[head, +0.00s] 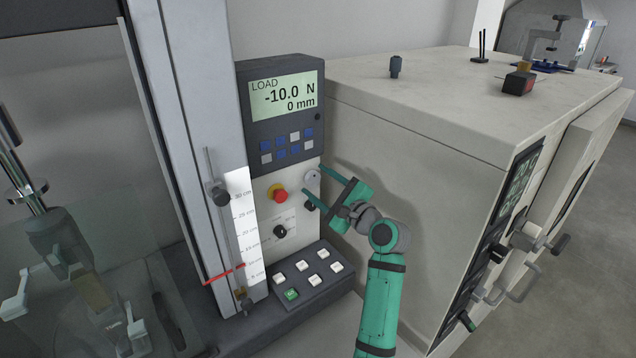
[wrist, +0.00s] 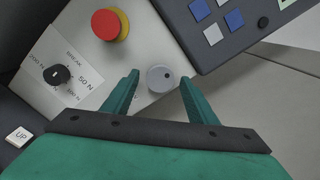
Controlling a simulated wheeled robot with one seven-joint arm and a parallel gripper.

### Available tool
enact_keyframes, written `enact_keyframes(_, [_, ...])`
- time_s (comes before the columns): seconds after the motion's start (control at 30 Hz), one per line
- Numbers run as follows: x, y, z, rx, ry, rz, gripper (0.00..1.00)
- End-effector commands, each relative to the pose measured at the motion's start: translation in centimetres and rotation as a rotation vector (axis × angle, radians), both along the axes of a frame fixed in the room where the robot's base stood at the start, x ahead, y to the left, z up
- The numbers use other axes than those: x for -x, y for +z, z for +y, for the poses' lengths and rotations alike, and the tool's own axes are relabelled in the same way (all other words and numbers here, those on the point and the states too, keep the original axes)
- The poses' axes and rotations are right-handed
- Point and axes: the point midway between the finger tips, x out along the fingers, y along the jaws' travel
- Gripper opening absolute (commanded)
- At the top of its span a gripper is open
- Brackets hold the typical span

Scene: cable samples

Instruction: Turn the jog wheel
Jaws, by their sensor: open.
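The jog wheel (wrist: 160,79) is a small round grey disc with a dark dimple, on the white front panel. In the wrist view it sits between the two green fingers of my gripper (wrist: 160,92), which are open. A gap shows on each side of it. In the head view the jog wheel (head: 312,175) is at the panel's right edge, and my gripper (head: 314,180) reaches it from the right with fingers spread. Whether the fingertips reach past the wheel's face cannot be told.
A red emergency button (head: 279,195) sits left of the wheel. A black range knob (head: 280,231) is below. The display unit (head: 283,105) reads -10.0 N and 0 mm. A keypad (head: 304,275) juts out underneath. A large beige cabinet (head: 430,180) stands close on the right.

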Motion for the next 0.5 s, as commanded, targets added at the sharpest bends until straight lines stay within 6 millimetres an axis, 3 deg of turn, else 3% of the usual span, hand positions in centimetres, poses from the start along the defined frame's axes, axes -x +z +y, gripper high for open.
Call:
enact_keyframes(0.37, [-0.52,0.02,0.27,0.001,-0.001,-0.001,0.53])
enact_keyframes(0.5, [-0.50,0.01,0.28,0.001,-0.001,-0.001,0.24])
